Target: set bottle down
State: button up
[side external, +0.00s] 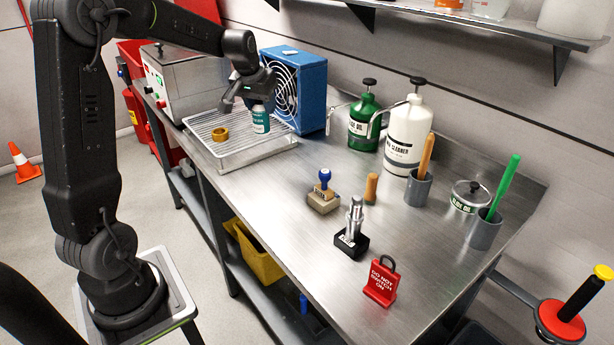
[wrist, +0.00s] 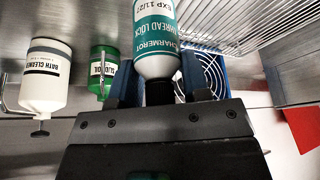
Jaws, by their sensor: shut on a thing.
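The bottle (side external: 260,121) is small, with a teal and white label. It hangs roughly upright below my gripper (side external: 257,92), over the right part of the wire rack tray (side external: 232,155). I cannot tell whether its base touches the rack. In the wrist view the bottle (wrist: 155,38) shows its thread lock label upside down, its dark cap end between the fingers of my gripper (wrist: 160,90). My gripper is shut on the bottle near its cap. The wire rack also shows at the upper right of the wrist view (wrist: 235,22).
A brass ring (side external: 220,134) lies on the rack, left of the bottle. A blue fan (side external: 297,88) stands close behind and right. A green bottle (side external: 364,125) and a white cleaner bottle (side external: 407,135) stand further right.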

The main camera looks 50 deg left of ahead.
jog(key=shift+d+f, duration=0.1)
jog(key=shift+f, duration=0.45)
jog(key=shift+w+d+f, duration=1.35)
jog(key=shift+w+f, duration=0.05)
jog(key=shift+f, duration=0.45)
jog(key=shift+w+d+f, duration=1.3)
jog(key=shift+w+f, duration=0.1)
jog(key=shift+f, duration=0.5)
jog(key=shift+w+d+f, duration=1.35)
jog(key=shift+w+f, duration=0.05)
jog(key=shift+f, duration=0.45)
jog(key=o, duration=0.9)
jog(key=shift+f, duration=0.15)
jog(key=shift+o, duration=0.2)
